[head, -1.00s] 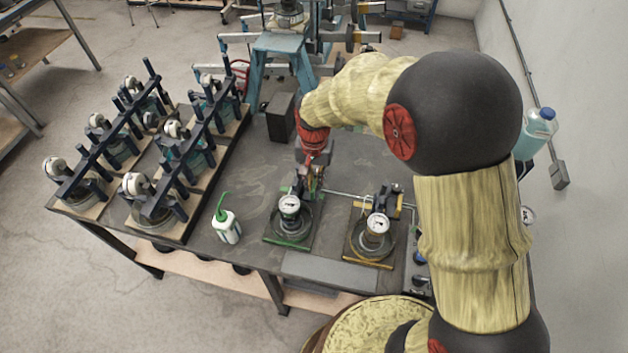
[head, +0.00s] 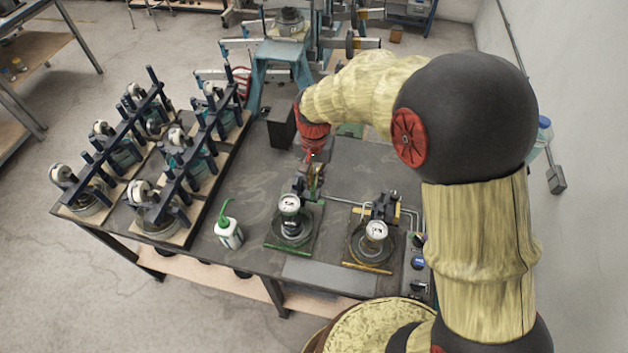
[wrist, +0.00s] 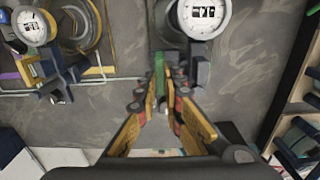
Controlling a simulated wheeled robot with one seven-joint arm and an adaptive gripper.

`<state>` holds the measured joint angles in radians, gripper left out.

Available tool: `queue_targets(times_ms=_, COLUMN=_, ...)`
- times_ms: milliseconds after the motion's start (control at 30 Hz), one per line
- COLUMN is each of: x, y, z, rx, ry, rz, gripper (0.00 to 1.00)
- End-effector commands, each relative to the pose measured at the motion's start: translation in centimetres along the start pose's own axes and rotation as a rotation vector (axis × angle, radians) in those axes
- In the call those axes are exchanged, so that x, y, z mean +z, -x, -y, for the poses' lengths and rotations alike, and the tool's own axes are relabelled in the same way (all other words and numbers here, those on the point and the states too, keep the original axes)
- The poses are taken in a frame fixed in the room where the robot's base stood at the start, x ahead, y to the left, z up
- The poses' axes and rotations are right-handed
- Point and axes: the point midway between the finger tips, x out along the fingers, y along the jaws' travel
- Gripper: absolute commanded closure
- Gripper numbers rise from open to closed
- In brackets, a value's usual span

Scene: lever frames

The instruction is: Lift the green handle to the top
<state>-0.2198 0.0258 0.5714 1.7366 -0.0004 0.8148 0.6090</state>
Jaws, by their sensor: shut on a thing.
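A narrow green handle (wrist: 157,66) shows between my fingertips in the wrist view. My gripper (wrist: 161,90) is shut on it. In the head view, my gripper (head: 309,188) is behind the dial gauge of the green-based lever unit (head: 276,243), at the bench's front middle. The handle itself is mostly hidden there by the gauge and fingers. The unit's round white gauge (wrist: 203,14) shows at the top of the wrist view.
A similar yellow-based unit (head: 367,267) stands to the right. A white bottle with a green spout (head: 228,234) stands to the left. Two rows of dark lever frames (head: 184,152) fill the bench's left side. A dark box (head: 281,122) stands behind my gripper.

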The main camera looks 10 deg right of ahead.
Motion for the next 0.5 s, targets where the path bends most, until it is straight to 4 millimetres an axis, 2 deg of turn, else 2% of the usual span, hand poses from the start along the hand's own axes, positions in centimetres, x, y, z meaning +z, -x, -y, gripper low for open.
queue_targets(times_ms=33, x=-0.39, y=0.52, z=0.27, rx=-0.008, ry=0.000, rz=-0.011, gripper=1.00)
queue_targets(times_ms=167, x=-0.44, y=0.57, z=0.30, rx=-0.009, ry=0.000, rz=-0.013, gripper=1.00)
queue_targets(times_ms=200, x=-0.45, y=0.58, z=0.31, rx=-0.009, ry=0.000, rz=-0.013, gripper=0.89)
queue_targets(times_ms=500, x=-0.29, y=0.27, z=0.20, rx=-0.006, ry=0.000, rz=-0.008, gripper=0.73)
